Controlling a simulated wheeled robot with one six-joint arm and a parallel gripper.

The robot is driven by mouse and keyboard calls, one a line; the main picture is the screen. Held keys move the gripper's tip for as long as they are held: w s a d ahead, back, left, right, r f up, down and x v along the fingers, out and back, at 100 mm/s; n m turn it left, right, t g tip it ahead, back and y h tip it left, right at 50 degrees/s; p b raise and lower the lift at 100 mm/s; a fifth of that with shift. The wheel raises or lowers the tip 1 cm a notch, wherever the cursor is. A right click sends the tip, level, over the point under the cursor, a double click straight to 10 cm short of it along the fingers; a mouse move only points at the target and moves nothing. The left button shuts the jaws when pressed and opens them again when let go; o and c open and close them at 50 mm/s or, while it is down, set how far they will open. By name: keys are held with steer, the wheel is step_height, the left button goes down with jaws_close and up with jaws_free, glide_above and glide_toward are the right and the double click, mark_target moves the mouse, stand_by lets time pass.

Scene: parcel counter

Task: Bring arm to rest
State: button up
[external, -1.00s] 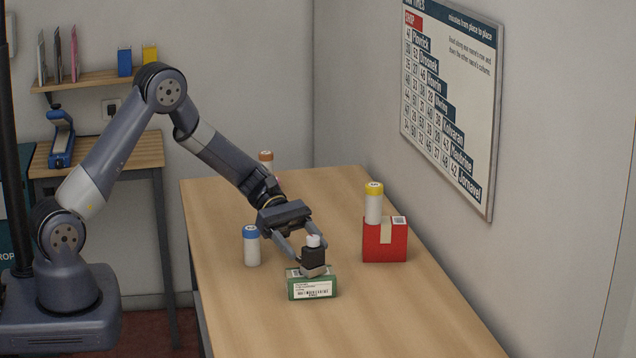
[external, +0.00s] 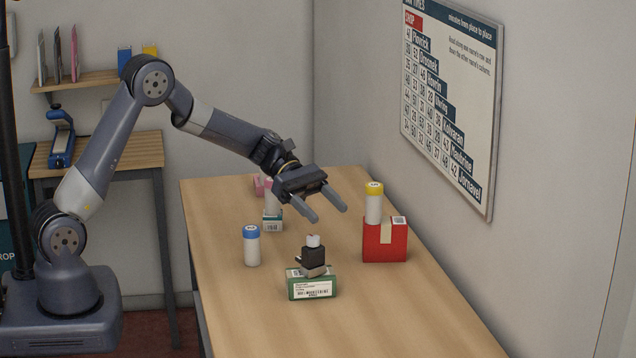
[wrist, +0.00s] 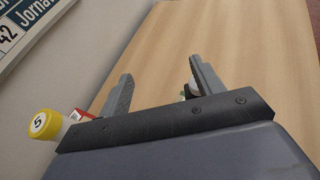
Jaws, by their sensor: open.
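My gripper (external: 326,206) is open and empty, raised above the counter behind a small black stamp-like object. Its two fingers also show spread in the wrist view (wrist: 160,88). The black object with a white top (external: 313,254) stands on a green parcel (external: 312,289) with a white label, apart from my gripper. In the wrist view only a small part near the right finger shows; the rest is hidden.
A red parcel (external: 378,242) bears a yellow-capped tube (external: 374,205) to the right. A blue-capped tube (external: 251,248) stands at the left. The front of the counter (external: 400,325) is clear.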

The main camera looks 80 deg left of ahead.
steer(key=w+a+f+n+t+y, duration=0.2)
steer(key=w+a+n+y, duration=0.15)
steer(key=a, duration=0.95)
steer(key=w+a+f+n+t+y, duration=0.1)
steer(key=w+a+n+t+y, duration=0.25)
steer(key=a, duration=0.85)
steer(key=w+a+f+n+t+y, duration=0.2)
steer(key=w+a+n+y, duration=0.15)
steer(key=a, duration=0.95)
steer(key=shift+n+g, duration=0.25)
steer(key=shift+n, duration=0.2)
steer(key=f, duration=0.3)
steer(key=f+p, duration=0.1)
steer(key=f, duration=0.2)
steer(key=s+a+f+p, duration=0.1)
steer(key=f, duration=0.2)
